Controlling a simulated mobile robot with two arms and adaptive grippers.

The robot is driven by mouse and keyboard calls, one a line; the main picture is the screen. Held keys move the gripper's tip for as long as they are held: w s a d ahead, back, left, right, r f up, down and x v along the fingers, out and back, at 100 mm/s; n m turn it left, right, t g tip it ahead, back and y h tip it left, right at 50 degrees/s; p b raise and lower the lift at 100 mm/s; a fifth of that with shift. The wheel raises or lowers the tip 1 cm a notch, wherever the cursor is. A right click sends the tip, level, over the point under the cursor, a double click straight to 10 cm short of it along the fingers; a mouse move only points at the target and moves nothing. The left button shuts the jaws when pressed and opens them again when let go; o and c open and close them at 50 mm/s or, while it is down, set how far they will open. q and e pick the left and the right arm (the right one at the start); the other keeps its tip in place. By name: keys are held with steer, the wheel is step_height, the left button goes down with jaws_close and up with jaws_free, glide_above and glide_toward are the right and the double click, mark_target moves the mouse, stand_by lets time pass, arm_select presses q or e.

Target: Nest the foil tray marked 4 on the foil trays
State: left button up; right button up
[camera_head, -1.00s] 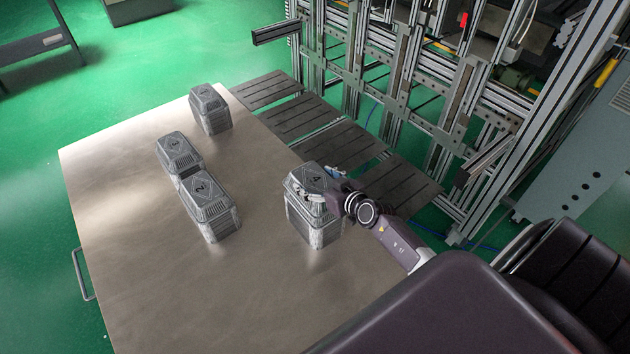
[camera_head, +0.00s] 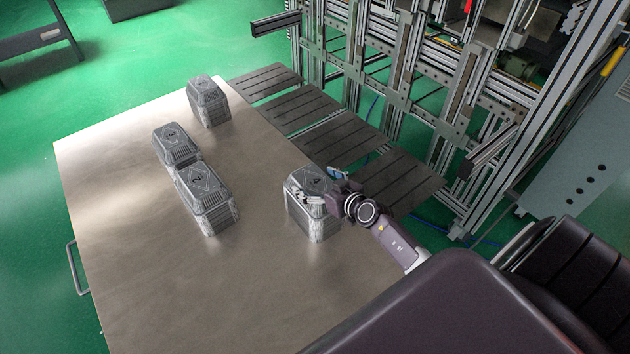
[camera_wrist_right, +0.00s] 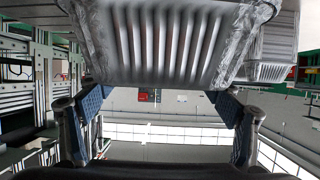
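The foil tray marked 4 (camera_head: 309,181) is a grey, ribbed tray, upside down, on top of the stack of foil trays (camera_head: 318,229) at the table's right side. I see no clear gap between it and the stack. My right gripper (camera_head: 325,184) is at its upper right, with a finger to either side. In the right wrist view, the ribbed tray side (camera_wrist_right: 160,45) fills the top. The blue-padded fingers of my right gripper (camera_wrist_right: 158,98) stand wide apart by its corners, and the pads show. My left gripper is out of view.
The front and left of the table are clear. Dark slatted panels (camera_head: 350,140) and a metal frame lie beyond its right edge.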

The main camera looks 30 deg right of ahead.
steer(key=shift+o, duration=0.7)
steer(key=shift+s, duration=0.15)
steer(key=v, duration=1.1)
steer(key=shift+s+r, duration=0.25)
steer(key=shift+s, duration=0.1)
steer(key=shift+d, duration=0.1)
